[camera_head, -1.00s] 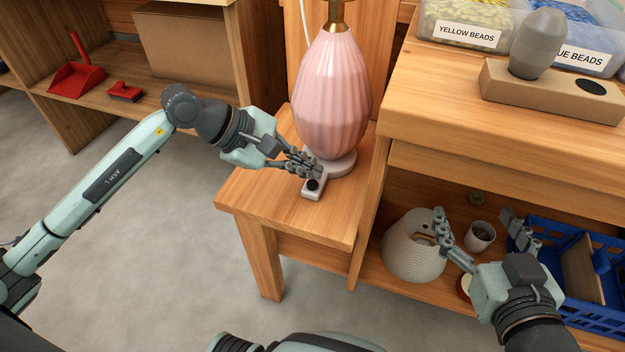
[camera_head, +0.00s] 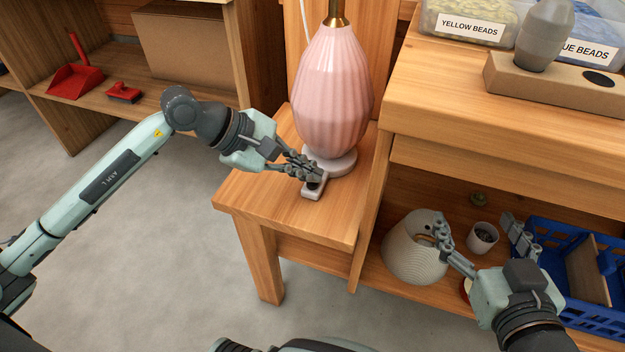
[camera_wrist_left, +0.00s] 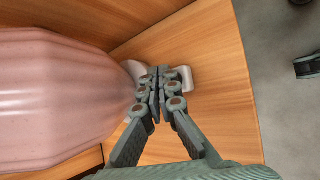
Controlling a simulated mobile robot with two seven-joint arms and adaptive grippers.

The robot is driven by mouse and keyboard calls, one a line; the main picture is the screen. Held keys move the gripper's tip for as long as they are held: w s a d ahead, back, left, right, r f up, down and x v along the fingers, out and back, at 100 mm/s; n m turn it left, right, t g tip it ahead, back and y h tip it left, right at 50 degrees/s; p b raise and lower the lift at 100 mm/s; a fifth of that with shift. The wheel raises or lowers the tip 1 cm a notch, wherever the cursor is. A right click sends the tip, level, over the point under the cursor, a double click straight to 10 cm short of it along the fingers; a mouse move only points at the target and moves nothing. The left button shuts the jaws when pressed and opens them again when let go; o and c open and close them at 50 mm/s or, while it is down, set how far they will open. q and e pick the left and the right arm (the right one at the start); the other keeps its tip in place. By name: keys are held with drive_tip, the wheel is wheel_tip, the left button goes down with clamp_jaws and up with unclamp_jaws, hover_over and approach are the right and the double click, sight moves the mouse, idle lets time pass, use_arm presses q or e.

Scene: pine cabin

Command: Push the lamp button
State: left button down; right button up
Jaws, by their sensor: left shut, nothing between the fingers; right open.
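The lamp (camera_head: 332,90) has a pink ribbed body on a round pale base (camera_head: 338,163) and stands on a small wooden table. A small white switch box with a dark button (camera_head: 314,191) lies in front of the base. My left gripper (camera_head: 318,175) is shut and empty, its fingertips over the box and partly hiding the button. Whether they touch it I cannot tell. In the left wrist view the fingertips (camera_wrist_left: 160,75) overlap the box (camera_wrist_left: 186,78), beside the lamp body (camera_wrist_left: 60,100). My right gripper (camera_head: 478,245) is open and empty, in front of the lower shelf at right.
The wooden table (camera_head: 270,195) is bare left of the switch box. A taller wooden cabinet (camera_head: 480,110) stands close on the right. Its lower shelf holds a ribbed white vase (camera_head: 412,255), a small cup (camera_head: 482,238) and a blue crate (camera_head: 600,315).

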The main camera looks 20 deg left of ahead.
sight(308, 183)
use_arm(q)
drive_tip(key=shift+f+b, duration=0.45)
idle(0.3)
drive_tip(key=shift+r, duration=0.2)
drive_tip(key=shift+r+p, duration=0.45)
drive_tip(key=shift+r, duration=0.35)
wheel_tip(308, 183, up, 6)
drive_tip(key=p, duration=0.3)
idle(0.5)
